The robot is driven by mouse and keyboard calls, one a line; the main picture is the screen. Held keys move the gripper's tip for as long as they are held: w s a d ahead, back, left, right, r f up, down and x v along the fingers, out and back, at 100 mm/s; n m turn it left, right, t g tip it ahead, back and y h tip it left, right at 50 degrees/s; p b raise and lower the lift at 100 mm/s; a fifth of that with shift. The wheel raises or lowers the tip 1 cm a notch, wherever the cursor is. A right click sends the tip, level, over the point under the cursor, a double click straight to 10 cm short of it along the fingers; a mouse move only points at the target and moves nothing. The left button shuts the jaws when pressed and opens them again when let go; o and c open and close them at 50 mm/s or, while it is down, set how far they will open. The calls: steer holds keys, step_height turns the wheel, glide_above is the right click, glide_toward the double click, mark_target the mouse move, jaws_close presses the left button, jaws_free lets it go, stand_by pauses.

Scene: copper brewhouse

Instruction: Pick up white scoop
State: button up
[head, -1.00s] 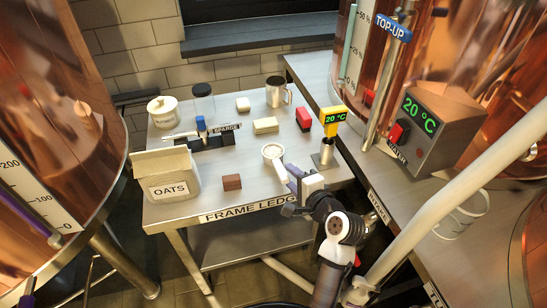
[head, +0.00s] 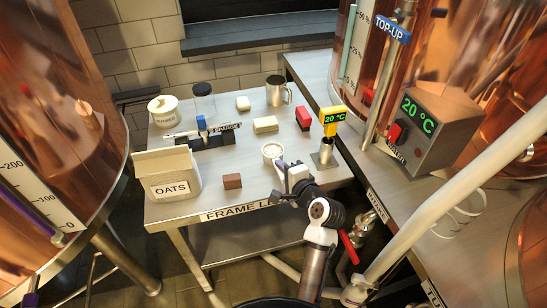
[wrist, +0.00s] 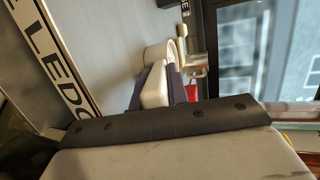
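The white scoop (head: 272,151) stands on the steel table, its round cup holding something pale. Its handle points toward me and is mostly hidden by my gripper in the head view. My gripper (head: 281,169) is at the handle, at the table's near side. In the wrist view, the scoop's cup (wrist: 155,55) is just beyond the fingertips. The white handle lies between the two purple fingers of my gripper (wrist: 160,84). I see no clear gap on either side of it, but cannot tell whether the fingers press on it.
An oats box (head: 170,188) and a brown block (head: 232,181) are left of the scoop. Behind are a cream block (head: 265,125), a red block (head: 303,118) and a steel mug (head: 276,91).

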jaws_close()
steer(key=shift+r, duration=0.1)
step_height(320, 180, up, 20)
steer(key=p, duration=0.1)
